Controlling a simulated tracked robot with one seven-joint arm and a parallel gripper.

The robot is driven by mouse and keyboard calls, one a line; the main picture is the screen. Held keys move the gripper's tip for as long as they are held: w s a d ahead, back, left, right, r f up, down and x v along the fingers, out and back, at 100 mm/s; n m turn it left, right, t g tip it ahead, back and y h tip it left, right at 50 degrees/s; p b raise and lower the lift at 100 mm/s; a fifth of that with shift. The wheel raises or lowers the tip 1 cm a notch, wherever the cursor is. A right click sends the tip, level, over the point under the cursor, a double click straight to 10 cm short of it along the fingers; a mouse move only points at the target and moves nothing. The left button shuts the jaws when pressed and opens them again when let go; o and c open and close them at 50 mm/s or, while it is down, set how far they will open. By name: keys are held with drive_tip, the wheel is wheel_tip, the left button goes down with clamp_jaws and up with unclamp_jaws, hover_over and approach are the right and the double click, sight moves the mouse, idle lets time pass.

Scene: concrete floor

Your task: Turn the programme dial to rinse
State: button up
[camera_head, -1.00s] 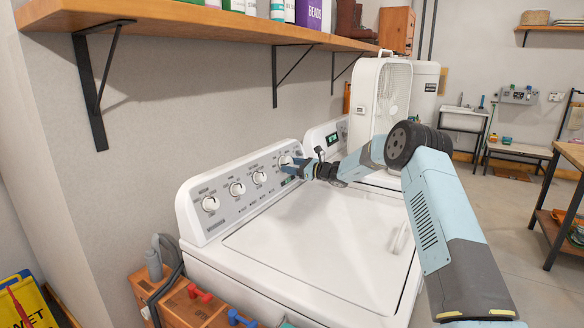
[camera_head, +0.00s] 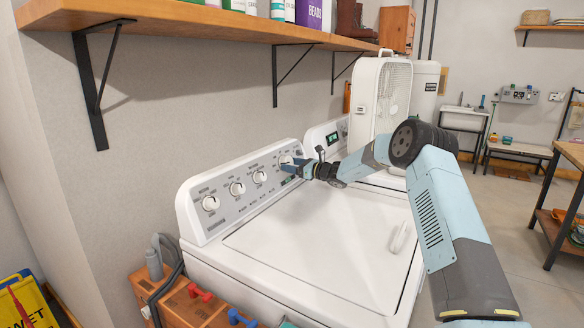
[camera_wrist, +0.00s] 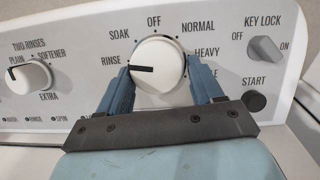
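The programme dial (camera_wrist: 160,62) is a round white knob on the washer's control panel, with OFF, SOAK, RINSE, NORMAL and HEAVY printed around it. Its dark pointer line points left, close to the RINSE label and slightly below the word's level. My gripper (camera_wrist: 160,85) has one blue finger on each side of the dial, and both appear to touch its rim. The gripper is tilted slightly against the panel. In the head view my gripper (camera_head: 290,167) is at the panel's far end and partly covers the dial (camera_head: 285,160).
Another knob (camera_wrist: 28,77) with a rinse and softener scale is left of the dial. A key lock switch (camera_wrist: 264,49) and a START button (camera_wrist: 254,101) are to its right. The washer lid (camera_head: 320,235) is shut. A shelf (camera_head: 200,22) overhangs the panel.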

drive_tip(key=o, duration=0.3)
drive_tip(key=v, duration=1.3)
drive_tip(key=shift+s+d+f, duration=0.2)
drive_tip(key=shift+d, duration=0.15)
drive_tip(key=s+r+n+g+h, duration=0.2)
drive_tip(key=s+r+n, duration=0.25)
drive_tip(key=s, duration=0.45)
drive_tip(key=s+a+r+n+g+h, duration=0.15)
drive_tip(key=s+r+n, duration=0.3)
drive_tip(key=s, duration=0.45)
drive_tip(key=s+r+n+g+h, duration=0.3)
drive_tip(key=s+r+n, duration=0.15)
drive_tip(key=s, duration=0.45)
drive_tip(key=s+d+n+t+h, duration=0.1)
drive_tip(key=s+d+n+h, duration=0.2)
drive_tip(key=s, duration=0.8)
drive_tip(key=s+d+r+n+t+h, duration=0.1)
drive_tip(key=s+d+n+h, duration=0.2)
drive_tip(key=s+d, duration=0.5)
drive_tip(key=s+d+r+n+t+h, duration=0.1)
drive_tip(key=s+d+n+h, duration=0.2)
drive_tip(key=s, duration=1.1)
drive_tip(key=shift+s+d+r+t, duration=0.1)
drive_tip(key=shift+d+t, duration=0.1)
drive_tip(key=shift+d, duration=0.6)
drive_tip(key=shift+s+d+r+t, duration=0.15)
drive_tip(key=shift+d, duration=0.65)
